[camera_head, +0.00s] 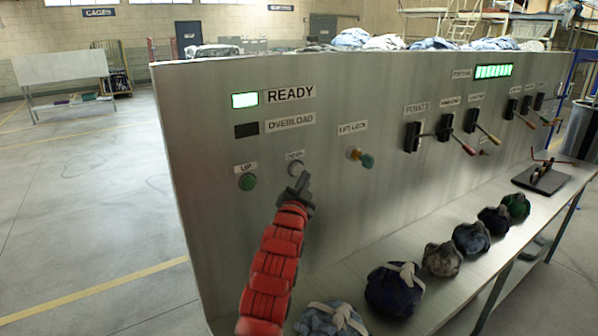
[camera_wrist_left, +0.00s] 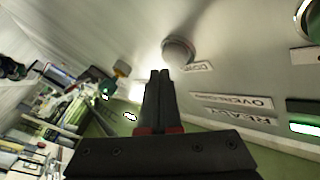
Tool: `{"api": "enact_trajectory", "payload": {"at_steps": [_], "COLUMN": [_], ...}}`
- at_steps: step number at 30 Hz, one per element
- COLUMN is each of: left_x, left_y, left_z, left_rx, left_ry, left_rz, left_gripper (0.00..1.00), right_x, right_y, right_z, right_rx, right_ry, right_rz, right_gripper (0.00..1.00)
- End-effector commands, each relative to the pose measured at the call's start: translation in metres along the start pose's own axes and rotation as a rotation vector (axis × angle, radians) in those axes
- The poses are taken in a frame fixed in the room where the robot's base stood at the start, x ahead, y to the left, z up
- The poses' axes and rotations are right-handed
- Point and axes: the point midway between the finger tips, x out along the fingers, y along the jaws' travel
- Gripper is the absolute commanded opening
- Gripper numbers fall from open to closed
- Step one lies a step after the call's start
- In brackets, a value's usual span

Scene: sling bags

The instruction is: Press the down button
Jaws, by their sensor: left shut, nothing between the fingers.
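The down button (camera_head: 296,168) is a pale round knob on the grey control panel, under a small DOWN label. It also shows in the left wrist view (camera_wrist_left: 177,50), just beyond my fingertips. My left gripper (camera_head: 303,181) is shut and empty, its dark fingers pointing at the panel close below the button. In the left wrist view the shut fingers (camera_wrist_left: 158,76) end just short of the button in the picture; I cannot tell whether they touch it. The green up button (camera_head: 248,181) is to the left. My right gripper is not in view.
A lit green READY lamp (camera_head: 245,100) and a dark OVERLOAD lamp (camera_head: 246,130) sit above the buttons. A yellow-and-teal knob (camera_head: 361,158) and several levers (camera_head: 445,128) stick out to the right. Several bundled bags (camera_head: 394,288) lie on the shelf (camera_head: 450,285) below.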

Motion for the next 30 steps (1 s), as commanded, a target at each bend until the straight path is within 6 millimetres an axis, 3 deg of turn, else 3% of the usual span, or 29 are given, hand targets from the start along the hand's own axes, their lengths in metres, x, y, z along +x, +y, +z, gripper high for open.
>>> {"api": "enact_trajectory", "payload": {"at_steps": [30], "left_x": [0.005], "left_y": [-0.0041], "left_z": [0.0044], "left_rx": [0.0], "left_ry": [0.0], "left_rz": [-0.001], "left_gripper": [0.0], "right_x": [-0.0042], "right_y": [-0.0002], "right_z": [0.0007], "right_rx": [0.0], "right_ry": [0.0], "right_rz": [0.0], "right_gripper": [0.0]}}
